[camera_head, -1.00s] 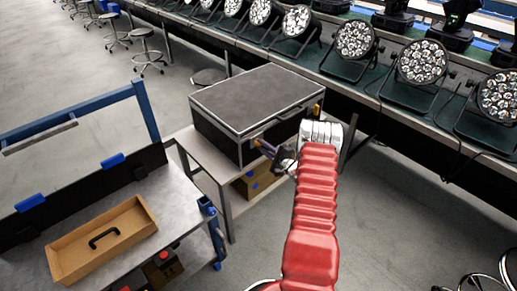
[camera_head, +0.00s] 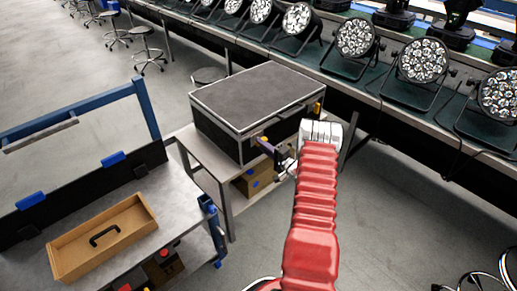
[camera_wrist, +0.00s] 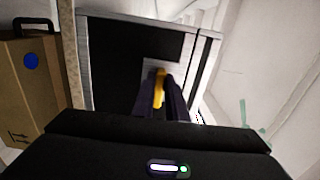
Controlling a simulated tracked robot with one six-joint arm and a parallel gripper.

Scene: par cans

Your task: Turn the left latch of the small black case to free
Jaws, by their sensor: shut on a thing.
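The small black case (camera_head: 255,95) with silver edges stands shut on a grey metal table. My gripper (camera_head: 266,144) is at the left end of the case's front side. In the wrist view, the case front (camera_wrist: 115,62) is dark with a metal frame. The yellow left latch (camera_wrist: 159,86) stands out from a pale plate, between the two dark fingers of my gripper (camera_wrist: 161,95). The fingers are shut on the latch. A second yellow latch (camera_head: 317,107) shows at the right end of the case front, partly behind my arm.
A cardboard box (camera_head: 256,181) with a blue dot sits on the lower shelf; it also shows in the wrist view (camera_wrist: 32,85). A long bench with several par cans (camera_head: 355,39) runs behind the case.

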